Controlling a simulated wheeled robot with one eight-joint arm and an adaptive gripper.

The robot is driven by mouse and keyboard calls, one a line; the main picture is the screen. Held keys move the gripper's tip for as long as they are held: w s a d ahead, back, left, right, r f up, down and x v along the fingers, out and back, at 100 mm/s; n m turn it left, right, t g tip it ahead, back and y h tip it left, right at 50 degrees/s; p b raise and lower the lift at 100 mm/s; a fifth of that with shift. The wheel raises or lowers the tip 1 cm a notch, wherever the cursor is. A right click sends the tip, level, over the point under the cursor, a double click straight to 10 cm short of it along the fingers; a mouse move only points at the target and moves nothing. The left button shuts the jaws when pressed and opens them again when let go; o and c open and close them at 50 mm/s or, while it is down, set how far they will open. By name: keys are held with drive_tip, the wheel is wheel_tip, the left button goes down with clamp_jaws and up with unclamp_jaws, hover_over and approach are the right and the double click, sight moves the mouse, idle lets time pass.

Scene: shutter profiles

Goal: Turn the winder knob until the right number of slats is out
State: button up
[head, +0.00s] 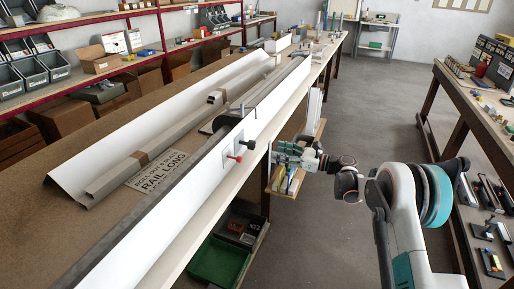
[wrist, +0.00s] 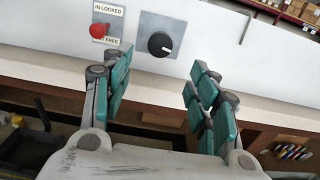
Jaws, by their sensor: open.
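The black winder knob (wrist: 160,44) sits on a grey square plate on the white front panel, with a white pointer mark toward its lower right. It also shows in the head view (head: 249,144). My gripper (wrist: 160,70) is open and empty, its teal fingers spread to either side below the knob, apart from it. In the head view my gripper (head: 277,152) is just right of the knob. I cannot tell how many slats are out.
A green crate (head: 220,262) is under the bench. A second bench (head: 480,95) stands at the right, with clear floor (head: 380,110) between.

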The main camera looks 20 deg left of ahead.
sight(247, 144)
drive_tip(key=a+b, duration=0.2)
drive_tip(key=a, duration=0.8)
drive_tip(key=shift+w+a+b, duration=0.35)
drive_tip(key=shift+w+a, duration=0.05)
drive_tip(key=shift+w, duration=0.05)
drive_tip(key=c, duration=1.1)
